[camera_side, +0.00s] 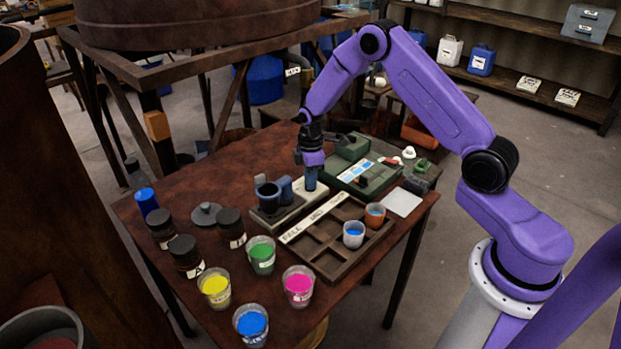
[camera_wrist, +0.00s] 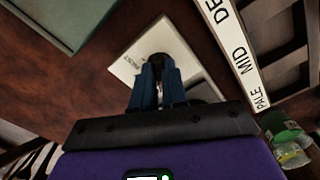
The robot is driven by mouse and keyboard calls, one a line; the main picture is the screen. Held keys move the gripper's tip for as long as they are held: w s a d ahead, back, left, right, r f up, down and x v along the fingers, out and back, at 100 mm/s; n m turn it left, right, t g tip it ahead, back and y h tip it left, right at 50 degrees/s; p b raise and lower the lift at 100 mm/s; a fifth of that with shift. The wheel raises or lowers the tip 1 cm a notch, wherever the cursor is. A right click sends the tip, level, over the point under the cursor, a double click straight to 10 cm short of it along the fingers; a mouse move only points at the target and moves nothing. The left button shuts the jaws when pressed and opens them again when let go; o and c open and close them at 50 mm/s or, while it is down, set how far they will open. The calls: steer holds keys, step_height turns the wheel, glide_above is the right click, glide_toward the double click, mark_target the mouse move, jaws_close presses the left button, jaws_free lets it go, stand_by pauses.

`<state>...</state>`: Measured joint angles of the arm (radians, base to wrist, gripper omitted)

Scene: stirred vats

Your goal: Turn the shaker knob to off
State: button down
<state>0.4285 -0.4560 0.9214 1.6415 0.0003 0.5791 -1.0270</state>
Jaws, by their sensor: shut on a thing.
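My gripper (camera_side: 311,182) points down onto a pale plate (camera_side: 322,190) beside a dark holder (camera_side: 268,203) near the middle of the table. In the wrist view, my blue fingers (camera_wrist: 158,90) are close together over the pale plate (camera_wrist: 126,70), with small lettering on it. A dark round part (camera_wrist: 158,60) shows just past the fingertips. The fingers are shut on what appears to be the shaker knob, mostly hidden between them. Its pointer and setting cannot be read.
A compartment tray (camera_side: 330,262) labelled with shade names holds a blue-filled cup (camera_side: 353,235) and an orange cup (camera_side: 375,215). A green device (camera_side: 366,178) stands behind. Paint cups (camera_side: 261,255) and dark jars (camera_side: 185,255) crowd the front left.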

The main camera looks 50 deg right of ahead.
stand_by(0.3)
steer(key=c, duration=1.2)
jaws_free()
steer(key=shift+o, duration=0.2)
steer(key=shift+r, duration=0.15)
step_height(320, 180, up, 17)
steer(key=shift+r, duration=0.1)
steer(key=s+a+r, duration=0.4)
steer(key=s+a, duration=0.8)
steer(key=s, duration=0.5)
steer(key=s+d+f, duration=0.1)
steer(key=s+d, duration=0.1)
steer(key=s, duration=1.8)
steer(key=shift+s+d+n, duration=0.15)
steer(key=shift+s+n, duration=0.15)
